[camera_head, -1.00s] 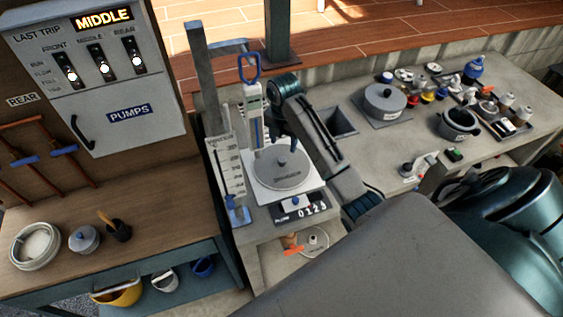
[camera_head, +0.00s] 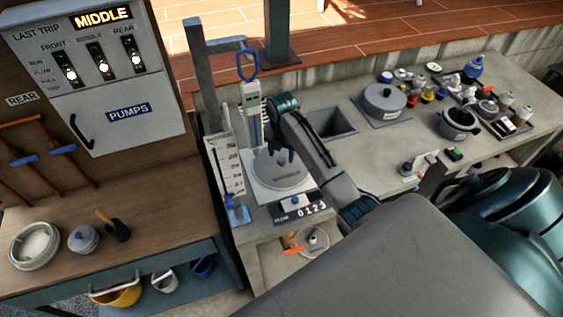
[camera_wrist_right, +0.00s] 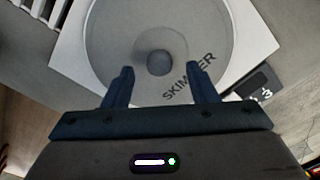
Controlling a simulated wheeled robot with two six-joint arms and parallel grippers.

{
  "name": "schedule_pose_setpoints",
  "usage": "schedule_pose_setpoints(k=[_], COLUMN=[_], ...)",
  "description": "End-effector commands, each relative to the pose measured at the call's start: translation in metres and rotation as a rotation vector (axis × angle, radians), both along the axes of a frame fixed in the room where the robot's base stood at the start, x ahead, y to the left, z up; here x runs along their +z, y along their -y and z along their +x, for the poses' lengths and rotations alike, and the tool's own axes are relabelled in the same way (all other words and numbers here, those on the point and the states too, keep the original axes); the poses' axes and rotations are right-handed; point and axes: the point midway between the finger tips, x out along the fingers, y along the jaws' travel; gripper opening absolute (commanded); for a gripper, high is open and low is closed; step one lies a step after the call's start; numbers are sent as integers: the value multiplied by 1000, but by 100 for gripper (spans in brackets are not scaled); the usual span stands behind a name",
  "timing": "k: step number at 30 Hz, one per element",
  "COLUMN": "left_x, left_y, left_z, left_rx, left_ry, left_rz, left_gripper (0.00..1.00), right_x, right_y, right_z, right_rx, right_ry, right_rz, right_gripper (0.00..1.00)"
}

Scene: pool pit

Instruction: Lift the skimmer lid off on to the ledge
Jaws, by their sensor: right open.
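The skimmer lid (camera_head: 288,180) is a round grey disc on a white square plate (camera_head: 257,192) on the concrete counter. In the right wrist view the lid (camera_wrist_right: 108,35) bears the word SKIMMER and has a round knob (camera_wrist_right: 159,62) at its middle. My right gripper (camera_head: 283,152) is over the lid, pointing down. In the right wrist view its two fingers (camera_wrist_right: 161,70) are apart, one on either side of the knob's near edge. I cannot tell how far above the lid the tips are. In the head view the gripper hides the knob. My left gripper is not in view.
A square opening (camera_head: 332,122) lies right of the lid, beside a grey lidded pot (camera_head: 384,101). A measuring board (camera_head: 229,165) and a blue-handled gauge (camera_head: 250,105) stand close on its left and behind. A counter display (camera_head: 301,210) sits in front.

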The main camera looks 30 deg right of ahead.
Motion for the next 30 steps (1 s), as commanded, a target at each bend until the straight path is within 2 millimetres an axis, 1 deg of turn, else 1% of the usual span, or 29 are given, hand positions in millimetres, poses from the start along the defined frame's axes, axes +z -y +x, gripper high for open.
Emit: schedule_pose_setpoints(k=[1, 3, 6, 12, 14, 15, 20, 21, 30], left_x=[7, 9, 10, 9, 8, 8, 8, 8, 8], left_y=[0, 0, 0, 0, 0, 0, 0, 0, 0], left_z=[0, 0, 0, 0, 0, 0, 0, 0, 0], left_rx=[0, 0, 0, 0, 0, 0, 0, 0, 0], left_ry=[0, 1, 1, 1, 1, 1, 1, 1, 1], left_rz=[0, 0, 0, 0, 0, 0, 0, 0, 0], left_gripper=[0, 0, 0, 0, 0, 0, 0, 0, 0], right_x=[-4, -13, -19, -20, -20, -20, -20, -20, -19], right_y=[0, 0, 0, 0, 0, 0, 0, 0, 0], right_z=[0, 0, 0, 1, 0, 1, 0, 0, 1], right_rx=[-1, 0, 0, 0, 0, 0, 0, 0, 0], right_ry=[-3, -2, 1, 1, 1, 1, 1, 1, 3], right_rz=[2, 1, 1, 0, 0, 0, 0, 0, -1], right_gripper=[52, 52, 52, 52, 43, 35, 3, 0, 0])
